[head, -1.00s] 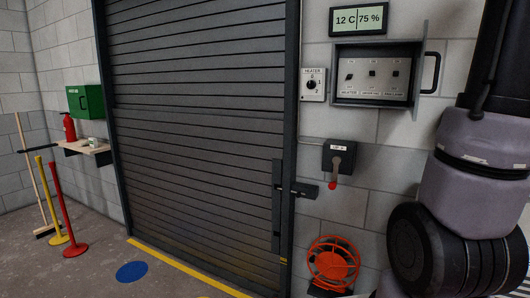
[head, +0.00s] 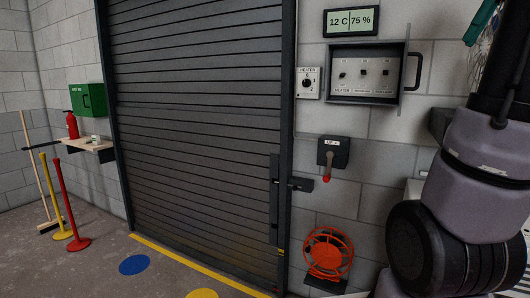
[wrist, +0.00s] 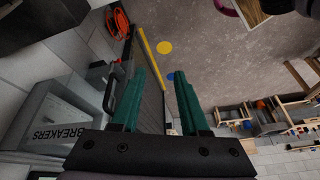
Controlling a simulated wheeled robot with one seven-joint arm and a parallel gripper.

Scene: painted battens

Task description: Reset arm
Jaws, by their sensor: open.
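My gripper (wrist: 158,100) shows in the wrist view with its two green fingers spread apart and nothing between them. In the head view my arm stands at the right edge, and a green part of my gripper (head: 482,22) shows at the top right corner. The breaker box (head: 405,72) is on the wall with its door swung open. It also shows in the wrist view as a grey box marked BREAKERS (wrist: 55,125), left of my fingers and apart from them.
A lever switch (head: 328,160), heater dial (head: 307,83) and display (head: 351,21) are on the wall. An orange hose reel (head: 328,254) sits low beside the shutter (head: 200,130). Posts (head: 72,205) and a shelf (head: 88,144) stand left. The floor before the shutter is clear.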

